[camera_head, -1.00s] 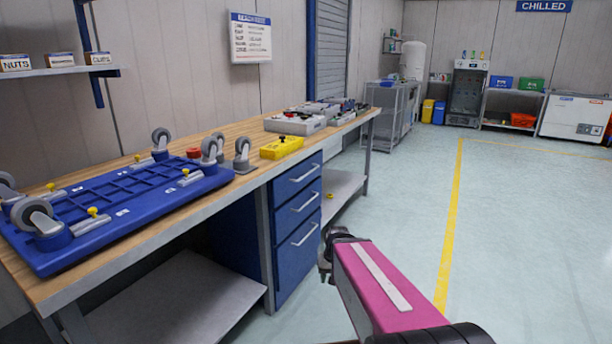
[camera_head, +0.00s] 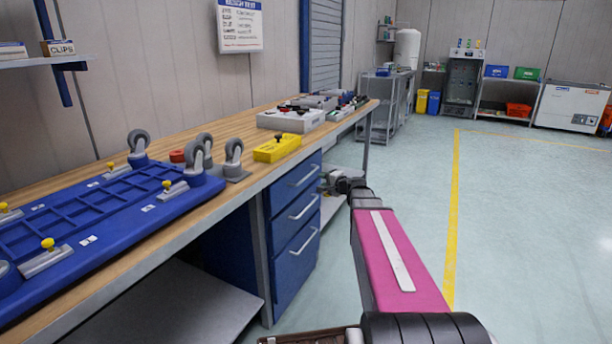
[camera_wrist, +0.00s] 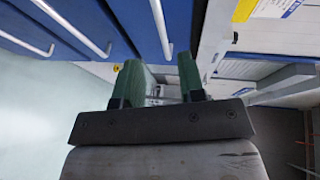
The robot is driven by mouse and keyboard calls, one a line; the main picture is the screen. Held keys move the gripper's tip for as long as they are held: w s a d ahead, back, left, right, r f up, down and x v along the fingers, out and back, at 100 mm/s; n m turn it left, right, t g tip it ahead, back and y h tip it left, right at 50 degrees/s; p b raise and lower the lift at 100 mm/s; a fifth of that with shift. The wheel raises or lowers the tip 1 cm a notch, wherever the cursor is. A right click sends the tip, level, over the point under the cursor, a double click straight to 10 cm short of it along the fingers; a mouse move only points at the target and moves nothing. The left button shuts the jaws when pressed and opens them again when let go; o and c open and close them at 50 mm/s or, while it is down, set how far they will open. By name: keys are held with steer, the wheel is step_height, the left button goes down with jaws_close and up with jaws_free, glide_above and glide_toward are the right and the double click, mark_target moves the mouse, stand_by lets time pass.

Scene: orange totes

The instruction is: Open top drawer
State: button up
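The blue drawer unit under the workbench has three stacked drawers with pale bar handles. Its top drawer (camera_head: 286,192) looks shut in the head view, with its handle (camera_head: 304,176) on the front. My gripper (camera_head: 328,184) is just right of the drawer front, near the top handle's height; its fingers are small and dark there. In the wrist view my gripper (camera_wrist: 160,78) shows two green fingers spread apart with nothing between them. The top drawer's handle (camera_wrist: 161,28) runs down to just beyond the fingertips, and I see no contact. Other handles lie to its left.
The wooden workbench (camera_head: 225,195) carries a blue frame with casters (camera_head: 95,215), a yellow block (camera_head: 277,148) and grey trays. A lower shelf (camera_head: 165,305) sits beneath. The floor (camera_head: 530,220) to the right is open, with a yellow line.

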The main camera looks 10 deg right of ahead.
mark_target(308, 176)
steer(key=x, duration=1)
steer(key=shift+w+a+f, duration=0.1)
steer(key=shift+w+a, duration=0.1)
steer(key=shift+w, duration=0.15)
jaws_close()
